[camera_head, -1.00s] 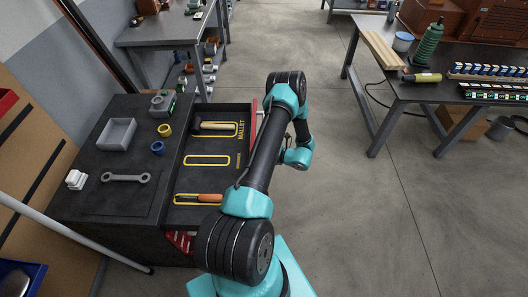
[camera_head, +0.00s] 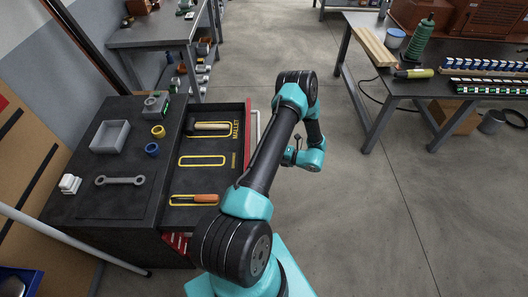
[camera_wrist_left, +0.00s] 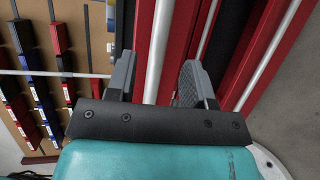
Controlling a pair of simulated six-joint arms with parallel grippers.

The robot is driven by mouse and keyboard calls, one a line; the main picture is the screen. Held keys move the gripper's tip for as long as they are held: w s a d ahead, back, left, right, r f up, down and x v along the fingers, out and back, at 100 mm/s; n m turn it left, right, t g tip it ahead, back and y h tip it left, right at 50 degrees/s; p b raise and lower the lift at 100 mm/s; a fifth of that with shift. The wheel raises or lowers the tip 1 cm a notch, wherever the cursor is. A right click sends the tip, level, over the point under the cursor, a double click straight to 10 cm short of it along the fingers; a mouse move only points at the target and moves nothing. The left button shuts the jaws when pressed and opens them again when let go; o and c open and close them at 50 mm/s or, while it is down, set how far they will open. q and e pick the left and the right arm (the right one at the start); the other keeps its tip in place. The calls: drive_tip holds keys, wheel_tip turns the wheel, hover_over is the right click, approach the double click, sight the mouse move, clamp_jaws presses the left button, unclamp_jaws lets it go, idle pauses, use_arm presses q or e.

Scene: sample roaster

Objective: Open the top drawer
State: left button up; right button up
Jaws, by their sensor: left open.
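The top drawer (camera_head: 215,177) stands pulled out of the dark cabinet on the left in the head view. In it lie a mallet (camera_head: 208,126) and an orange-handled screwdriver (camera_head: 195,198) in yellow outlines; the middle outline is empty. A pale handle (camera_head: 256,128) shows along its red front, partly behind my left arm. In the left wrist view my left gripper (camera_wrist_left: 158,75) is open and empty. A pale bar (camera_wrist_left: 160,45) in front of a red face appears between its fingers; I cannot tell whether they touch. My right gripper is not in view.
On the cabinet top (camera_head: 115,205) are a grey tray (camera_head: 110,136), a wrench (camera_head: 120,180) and small rings. A workbench (camera_head: 425,85) with tools stands at the right. The floor (camera_head: 350,210) between is clear.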

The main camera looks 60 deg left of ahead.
use_arm(q)
drive_tip(key=v, duration=1)
drive_tip(key=w+d+f+m+t+h, duration=0.1)
drive_tip(key=w+d+m+t+h, duration=0.25)
drive_tip(key=d+m+t, duration=0.65)
drive_tip(key=w+d+f+m+t+h, duration=0.25)
drive_tip(key=m+t+h, duration=0.2)
drive_tip(key=m, duration=1.05)
drive_tip(key=s+d+r+m+g+h, duration=0.4)
drive_tip(key=s+d+m+h, duration=0.4)
drive_tip(key=s+d+m, duration=0.4)
drive_tip(key=d+m, duration=0.3)
drive_tip(key=m, duration=0.2)
drive_tip(key=shift+s+m, duration=0.2)
drive_tip(key=shift+m, duration=0.1)
